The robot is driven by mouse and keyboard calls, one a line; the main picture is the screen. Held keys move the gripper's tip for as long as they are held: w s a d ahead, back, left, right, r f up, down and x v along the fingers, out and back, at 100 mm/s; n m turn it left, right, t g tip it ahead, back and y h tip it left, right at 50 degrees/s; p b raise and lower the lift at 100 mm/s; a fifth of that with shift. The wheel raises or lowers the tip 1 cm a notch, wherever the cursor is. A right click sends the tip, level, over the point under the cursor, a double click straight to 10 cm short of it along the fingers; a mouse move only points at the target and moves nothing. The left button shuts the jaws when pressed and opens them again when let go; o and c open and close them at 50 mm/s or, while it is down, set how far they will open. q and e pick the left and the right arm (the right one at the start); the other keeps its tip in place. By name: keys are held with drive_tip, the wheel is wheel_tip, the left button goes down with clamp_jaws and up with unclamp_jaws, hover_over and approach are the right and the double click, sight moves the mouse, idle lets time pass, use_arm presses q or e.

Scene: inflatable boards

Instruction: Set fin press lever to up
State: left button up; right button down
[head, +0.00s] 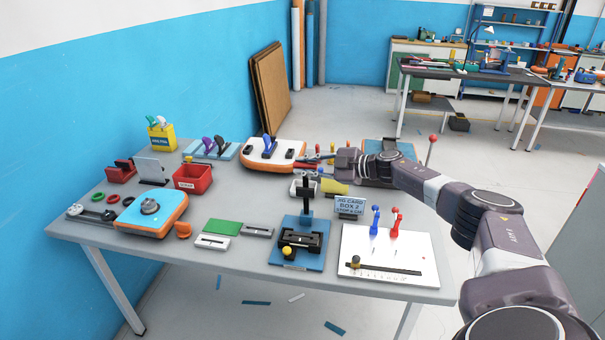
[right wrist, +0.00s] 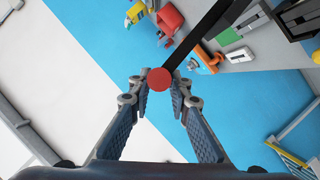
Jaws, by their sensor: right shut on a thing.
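My right gripper (head: 318,157) reaches in from the right over the back middle of the bench, its fingers pointing left. In the right wrist view its two fingers (right wrist: 160,88) are closed around a round red knob (right wrist: 159,79). A black bar (right wrist: 200,35) runs from the knob to the upper right, and I take it for the fin press lever. In the head view the knob is too small to make out clearly. A black press-like fixture (head: 304,238) with an upright post stands on a blue base below the gripper. My left gripper is not in view.
The grey bench (head: 205,258) also carries an orange-and-blue board (head: 152,212), a red bin (head: 193,179), a white panel (head: 390,253) with blue and red handles, and a sign (head: 349,205). A red-balled rod (head: 432,148) stands behind my right arm.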

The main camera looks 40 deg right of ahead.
drive_tip(key=shift+w+d+f+m+g, duration=0.15)
drive_tip(key=shift+w+d+m+g, duration=0.2)
drive_tip(key=shift+d, duration=0.3)
drive_tip(key=shift+d+r, duration=0.25)
drive_tip(key=c, duration=2.1)
unclamp_jaws()
drive_tip(key=shift+o, duration=1.1)
drive_tip(key=shift+w+f, duration=0.1)
drive_tip(key=shift+w, duration=0.1)
drive_tip(key=shift+o, duration=0.2)
drive_tip(key=shift+w+d+f, duration=0.1)
drive_tip(key=shift+d+f, duration=0.05)
